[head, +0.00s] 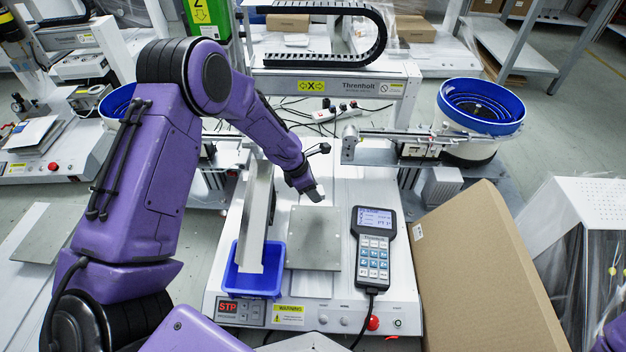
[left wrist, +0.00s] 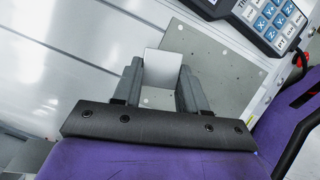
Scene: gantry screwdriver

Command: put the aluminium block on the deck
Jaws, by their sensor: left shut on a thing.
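My left gripper (head: 314,193) reaches down from the upper left, over the white machine deck (head: 345,190), just behind the grey square plate (head: 314,238). In the left wrist view, the left gripper (left wrist: 161,88) is shut on the aluminium block (left wrist: 162,68), a pale, square-faced piece between the two grey fingers. The grey plate (left wrist: 215,62) lies beyond and to the right of it there. In the head view I cannot make out the block at the fingertips. Whether its underside touches the deck is hidden. My right gripper is not in view.
A blue bin (head: 252,282) and a long metal bar (head: 257,205) stand left of the plate. A handheld keypad (head: 373,250) lies to its right. A large cardboard box (head: 485,275) fills the right side. A bowl feeder (head: 480,110) stands behind. Bare deck lies behind the plate.

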